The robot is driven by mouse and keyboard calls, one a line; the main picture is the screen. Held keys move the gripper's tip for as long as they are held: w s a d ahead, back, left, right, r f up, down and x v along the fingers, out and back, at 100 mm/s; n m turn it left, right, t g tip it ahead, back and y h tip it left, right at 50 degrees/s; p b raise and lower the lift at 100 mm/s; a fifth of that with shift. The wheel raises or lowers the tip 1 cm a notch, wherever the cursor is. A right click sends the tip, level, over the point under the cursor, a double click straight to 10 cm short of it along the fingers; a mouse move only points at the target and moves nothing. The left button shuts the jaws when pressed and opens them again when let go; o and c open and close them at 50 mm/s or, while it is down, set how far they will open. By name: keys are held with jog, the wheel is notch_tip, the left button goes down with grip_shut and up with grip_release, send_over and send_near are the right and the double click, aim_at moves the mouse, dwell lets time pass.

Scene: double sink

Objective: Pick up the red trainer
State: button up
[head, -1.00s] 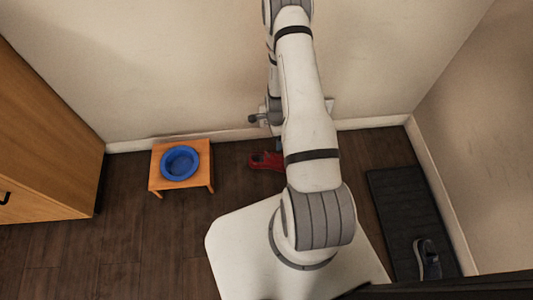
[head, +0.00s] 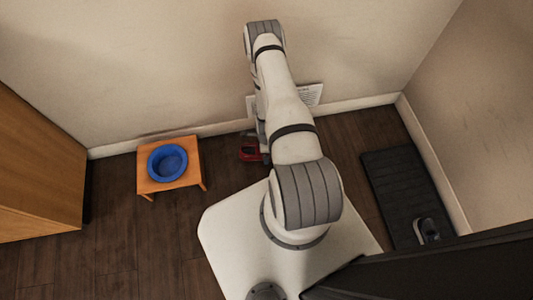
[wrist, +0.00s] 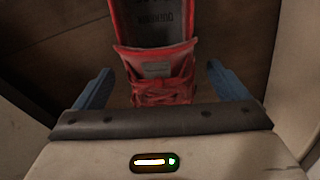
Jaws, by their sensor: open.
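The red trainer (head: 250,152) is on the dark wooden floor near the back wall, partly hidden by my arm in the head view. In the wrist view the red trainer (wrist: 160,75) lies lengthwise, its open top at the upper edge and its laces close to my gripper. My gripper (wrist: 160,88) is open, with one blue finger on each side of the trainer and a gap on both sides. The front end of the trainer is hidden behind the gripper body. In the head view the fingers are hidden.
A small orange stand (head: 155,183) with a blue bowl (head: 167,162) is left of the trainer. A black mat (head: 393,185) with a dark shoe (head: 428,230) lies at the right. A wooden cabinet (head: 40,160) is far left. The back wall has a white vent (head: 309,94).

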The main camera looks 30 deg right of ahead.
jog(key=shift+f, duration=0.95)
jog(key=c, duration=1.2)
